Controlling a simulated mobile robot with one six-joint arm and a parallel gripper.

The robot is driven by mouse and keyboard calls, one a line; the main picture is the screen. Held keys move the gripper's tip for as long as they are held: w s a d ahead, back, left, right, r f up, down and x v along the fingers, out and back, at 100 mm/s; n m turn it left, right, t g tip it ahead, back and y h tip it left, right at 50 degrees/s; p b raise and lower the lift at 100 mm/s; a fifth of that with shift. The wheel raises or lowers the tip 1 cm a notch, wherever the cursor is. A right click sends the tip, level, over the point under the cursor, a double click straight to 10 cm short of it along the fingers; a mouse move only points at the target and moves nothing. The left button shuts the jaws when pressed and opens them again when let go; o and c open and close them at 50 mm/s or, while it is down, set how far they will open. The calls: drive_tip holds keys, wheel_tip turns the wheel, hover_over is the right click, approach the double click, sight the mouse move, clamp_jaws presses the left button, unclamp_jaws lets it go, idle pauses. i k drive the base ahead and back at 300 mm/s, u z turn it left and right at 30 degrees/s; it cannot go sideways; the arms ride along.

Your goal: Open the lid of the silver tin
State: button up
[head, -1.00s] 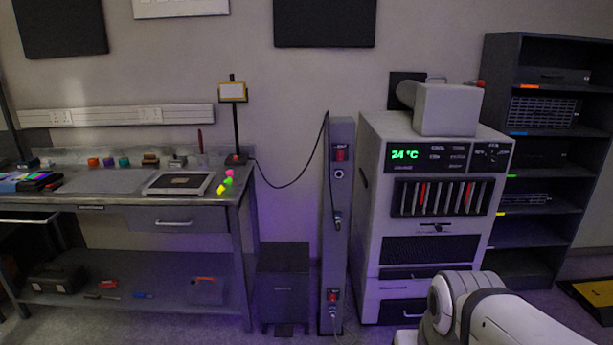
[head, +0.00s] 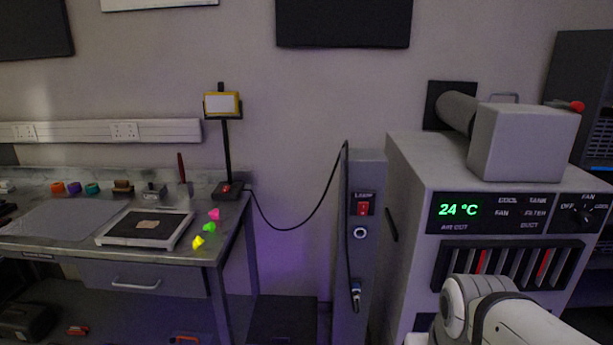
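I cannot make out a silver tin for certain. A small grey metallic item (head: 154,192) stands toward the back of the workbench (head: 225,222) at left; it is too small to tell whether it is a tin or has a lid. My gripper is not in view; only white links of my arm show at the lower right, in front of the grey cabinet.
On the bench are a framed tray (head: 118,231), several coloured pieces (head: 209,227) and a lamp on a stand (head: 224,150). A cable runs from it to a grey post (head: 366,280). Right of that stands a cabinet (head: 410,240) reading 24 °C. A low dark box (head: 283,318) sits between bench and post.

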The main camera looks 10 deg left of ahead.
sight(151, 188)
drive_tip(key=u, duration=2.05)
drive_tip(key=i, duration=2.5)
drive_tip(key=z, duration=2.4)
